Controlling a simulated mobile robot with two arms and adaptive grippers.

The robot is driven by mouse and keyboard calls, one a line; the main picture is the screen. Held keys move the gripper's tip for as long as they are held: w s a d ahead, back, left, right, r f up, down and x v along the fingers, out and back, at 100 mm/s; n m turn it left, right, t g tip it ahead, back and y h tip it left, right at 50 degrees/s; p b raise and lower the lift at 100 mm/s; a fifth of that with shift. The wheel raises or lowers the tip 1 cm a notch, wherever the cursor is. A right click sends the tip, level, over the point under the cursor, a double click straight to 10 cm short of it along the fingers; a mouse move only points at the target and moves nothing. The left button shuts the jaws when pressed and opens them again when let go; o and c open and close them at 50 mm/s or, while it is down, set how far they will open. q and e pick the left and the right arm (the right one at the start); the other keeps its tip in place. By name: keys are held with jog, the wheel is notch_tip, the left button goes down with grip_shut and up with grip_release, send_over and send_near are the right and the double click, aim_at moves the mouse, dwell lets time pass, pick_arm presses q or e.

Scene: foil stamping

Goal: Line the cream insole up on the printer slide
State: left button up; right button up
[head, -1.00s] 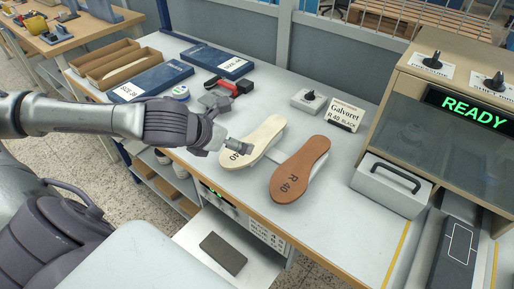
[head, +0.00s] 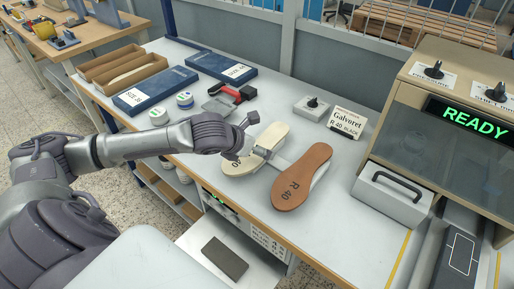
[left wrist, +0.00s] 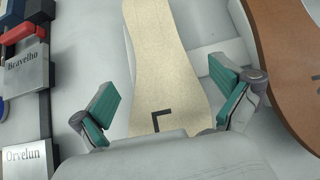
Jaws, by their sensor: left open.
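The cream insole (head: 269,136) lies on a pale foot-shaped rest on the bench, its end marking partly covered by my left gripper. The left gripper (head: 257,136) is over its middle. In the left wrist view, the open teal-padded fingers (left wrist: 168,85) stand on either side of the cream insole (left wrist: 165,50), with gaps to both edges; a black L-shaped mark shows near its lower end. The printer slide (head: 443,274) is at the lower right, dark, with a light outline on its plate. My right gripper is not in view.
A brown insole (head: 304,170) marked R 40 lies just right of the cream one. A grey box with a handle (head: 392,200) stands before the printer (head: 425,118), whose display reads READY. Blue boxes (head: 153,90), tins and a red-handled tool lie at the back left.

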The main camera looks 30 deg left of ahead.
pick_arm(q)
jog(key=c, duration=1.5)
jog(key=shift+r, duration=0.1)
